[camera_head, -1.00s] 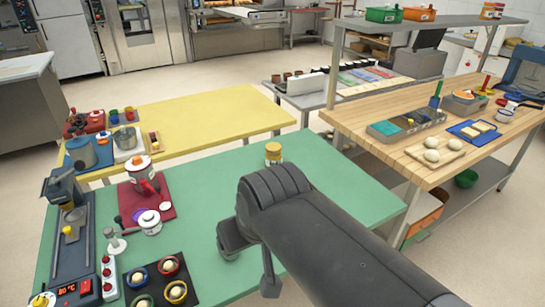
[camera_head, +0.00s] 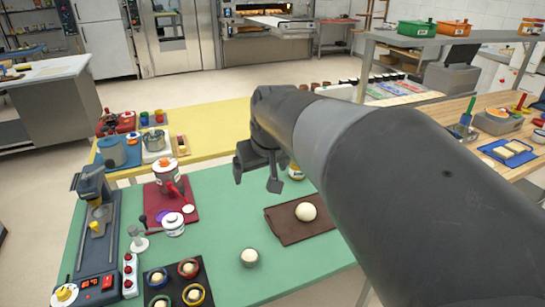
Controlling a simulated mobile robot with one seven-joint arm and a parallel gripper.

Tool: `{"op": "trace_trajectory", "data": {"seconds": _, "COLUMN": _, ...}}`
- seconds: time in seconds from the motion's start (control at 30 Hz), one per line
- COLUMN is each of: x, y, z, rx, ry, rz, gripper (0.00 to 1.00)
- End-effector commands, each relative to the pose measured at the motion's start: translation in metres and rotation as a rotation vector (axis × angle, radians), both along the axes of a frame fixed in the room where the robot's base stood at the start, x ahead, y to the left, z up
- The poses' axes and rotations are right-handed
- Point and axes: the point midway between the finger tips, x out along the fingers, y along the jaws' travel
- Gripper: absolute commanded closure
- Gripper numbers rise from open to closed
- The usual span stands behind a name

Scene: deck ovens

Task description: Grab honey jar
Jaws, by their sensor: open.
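The honey jar (camera_head: 295,172), a small pale-yellow jar with a white label, stands on the green table near its far edge. My arm and gripper hide part of it. My gripper (camera_head: 257,178) is open and empty, with its fingers pointing down. In the picture it is just left of the jar. I cannot tell its exact distance or height from the jar.
A red mat (camera_head: 188,211) with pots is on the left. The green table (camera_head: 222,210) is clear between them.

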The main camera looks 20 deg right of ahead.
Motion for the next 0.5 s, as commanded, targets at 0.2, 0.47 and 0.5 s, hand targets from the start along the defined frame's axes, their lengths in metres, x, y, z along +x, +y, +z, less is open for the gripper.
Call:
{"op": "trace_trajectory", "data": {"seconds": 0.2, "x": 0.078, "y": -0.043, "z": -0.008, "rx": -0.001, "ry": 0.008, "rz": 0.004, "gripper": 0.11}}
{"op": "trace_trajectory", "data": {"seconds": 0.47, "x": 0.161, "y": -0.107, "z": -0.036, "rx": 0.007, "ry": 0.003, "rz": 0.008, "gripper": 0.11}}
{"op": "trace_trajectory", "data": {"seconds": 0.5, "x": 0.172, "y": -0.118, "z": -0.042, "rx": 0.009, "ry": 0.002, "rz": 0.008, "gripper": 0.11}}
